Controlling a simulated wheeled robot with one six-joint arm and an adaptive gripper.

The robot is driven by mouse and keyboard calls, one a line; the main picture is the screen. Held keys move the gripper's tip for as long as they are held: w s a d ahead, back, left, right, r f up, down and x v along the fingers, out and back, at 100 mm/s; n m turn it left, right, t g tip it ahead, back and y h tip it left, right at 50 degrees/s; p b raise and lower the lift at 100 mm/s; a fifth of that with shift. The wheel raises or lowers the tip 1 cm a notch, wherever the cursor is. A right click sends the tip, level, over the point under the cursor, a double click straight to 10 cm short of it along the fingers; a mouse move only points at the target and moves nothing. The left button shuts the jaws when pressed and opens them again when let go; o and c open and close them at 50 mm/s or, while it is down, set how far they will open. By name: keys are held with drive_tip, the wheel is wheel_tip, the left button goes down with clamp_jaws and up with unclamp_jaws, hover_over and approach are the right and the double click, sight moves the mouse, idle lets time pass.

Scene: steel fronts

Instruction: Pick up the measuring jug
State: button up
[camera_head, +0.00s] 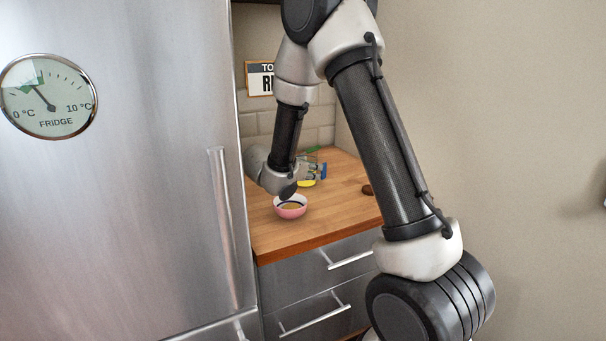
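I cannot make out a measuring jug for certain; my arm covers part of the wooden counter (335,200). The end of my arm is low over the counter, behind a pink bowl (290,212). My gripper (317,171) appears as a small grey and blue shape pointing right from the wrist. Its fingers are too small to tell whether they are open or hold anything. A small green edge shows just behind it, and I cannot tell what it belongs to.
A yellow item (306,183) lies behind the bowl. A brown item (367,189) lies at the counter's right, partly behind my arm. A steel fridge (150,200) stands close on the left, a wall on the right. Drawers (315,300) are below; the counter's front right is clear.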

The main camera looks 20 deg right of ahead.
sight(322, 172)
drive_tip(key=x, duration=0.7)
drive_tip(key=shift+w+d+f, duration=0.2)
drive_tip(key=shift+w, duration=0.15)
clamp_jaws()
